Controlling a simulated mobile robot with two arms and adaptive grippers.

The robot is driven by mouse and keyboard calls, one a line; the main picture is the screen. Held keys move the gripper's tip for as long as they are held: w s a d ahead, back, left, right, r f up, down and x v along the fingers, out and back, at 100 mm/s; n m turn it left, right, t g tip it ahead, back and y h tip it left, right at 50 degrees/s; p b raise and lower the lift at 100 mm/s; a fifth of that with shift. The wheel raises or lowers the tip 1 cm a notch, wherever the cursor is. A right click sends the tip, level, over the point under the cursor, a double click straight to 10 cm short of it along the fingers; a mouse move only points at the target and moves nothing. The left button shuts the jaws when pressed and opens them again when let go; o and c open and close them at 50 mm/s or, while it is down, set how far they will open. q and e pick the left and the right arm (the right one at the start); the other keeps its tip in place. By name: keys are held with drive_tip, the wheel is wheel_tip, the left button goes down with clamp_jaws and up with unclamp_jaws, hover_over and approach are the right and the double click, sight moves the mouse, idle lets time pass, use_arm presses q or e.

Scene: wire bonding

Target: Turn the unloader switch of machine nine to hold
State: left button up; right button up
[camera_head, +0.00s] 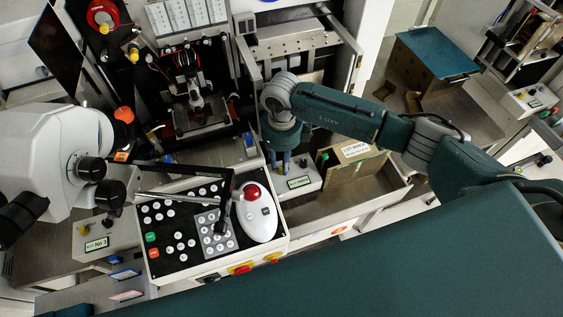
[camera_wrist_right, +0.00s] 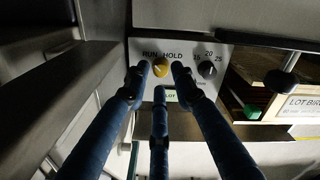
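The unloader switch is a yellow knob (camera_wrist_right: 161,67) on a pale panel (camera_wrist_right: 188,52), between the words RUN and HOLD in the right wrist view. Which word it points at is too small to tell. My right gripper (camera_wrist_right: 159,82) has its three blue fingers spread, two tips on either side of the knob and one below it. I cannot tell whether any tip touches it. In the head view my right gripper (camera_head: 288,163) points down at the small labelled switch box (camera_head: 304,184), and the knob is hidden there. My left gripper is not in view.
A black knob (camera_wrist_right: 207,69) with numbers sits right of the switch. A wooden box labelled LOT (camera_head: 352,168) stands right of the switch box. A console with buttons and a trackball (camera_head: 259,220) lies to the left. A microscope (camera_head: 50,150) is at the far left.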

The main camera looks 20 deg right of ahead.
wheel_tip(320, 180, down, 2)
drive_tip(key=shift+f, duration=0.2)
clamp_jaws()
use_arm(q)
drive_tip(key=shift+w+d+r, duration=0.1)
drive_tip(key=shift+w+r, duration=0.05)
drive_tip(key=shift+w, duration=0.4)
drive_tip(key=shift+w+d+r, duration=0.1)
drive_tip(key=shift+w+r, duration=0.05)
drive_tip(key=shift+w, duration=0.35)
